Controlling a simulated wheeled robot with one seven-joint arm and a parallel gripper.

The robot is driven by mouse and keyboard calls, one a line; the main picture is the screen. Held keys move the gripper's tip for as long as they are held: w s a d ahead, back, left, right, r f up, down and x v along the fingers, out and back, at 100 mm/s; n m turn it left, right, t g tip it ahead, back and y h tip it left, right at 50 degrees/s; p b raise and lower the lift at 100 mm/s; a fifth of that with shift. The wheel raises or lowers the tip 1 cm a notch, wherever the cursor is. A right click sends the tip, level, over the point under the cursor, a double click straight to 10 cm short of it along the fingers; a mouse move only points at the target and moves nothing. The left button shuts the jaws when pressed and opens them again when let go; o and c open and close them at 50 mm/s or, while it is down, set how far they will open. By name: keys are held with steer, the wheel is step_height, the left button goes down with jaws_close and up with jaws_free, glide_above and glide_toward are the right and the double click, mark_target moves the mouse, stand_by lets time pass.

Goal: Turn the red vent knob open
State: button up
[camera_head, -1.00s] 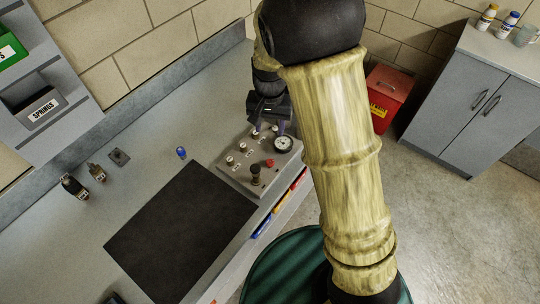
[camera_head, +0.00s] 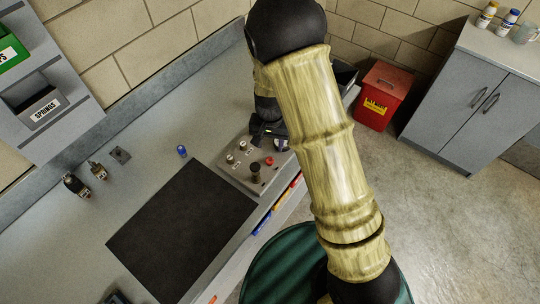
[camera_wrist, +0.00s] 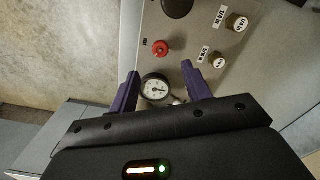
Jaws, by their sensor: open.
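The red vent knob (camera_head: 268,161) sits on the grey valve panel (camera_head: 230,174) on the bench. In the wrist view the red knob (camera_wrist: 160,48) lies just beyond my fingertips, roughly centred between them. My gripper (camera_wrist: 160,70) is open and empty, its two purple fingers apart. A round white gauge (camera_wrist: 155,88) shows between the fingers, closer to the palm than the knob.
A black knob (camera_head: 256,169) stands close to the red knob, and brass knobs with white labels (camera_wrist: 237,22) sit on the panel too. A dark mat (camera_head: 182,230) lies to the left. A red bin (camera_head: 383,95) stands on the floor behind the arm.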

mark_target(270, 160)
step_height(270, 160, down, 9)
steer(key=shift+r+p, duration=0.2)
steer(key=shift+p, duration=0.5)
steer(key=c, duration=1)
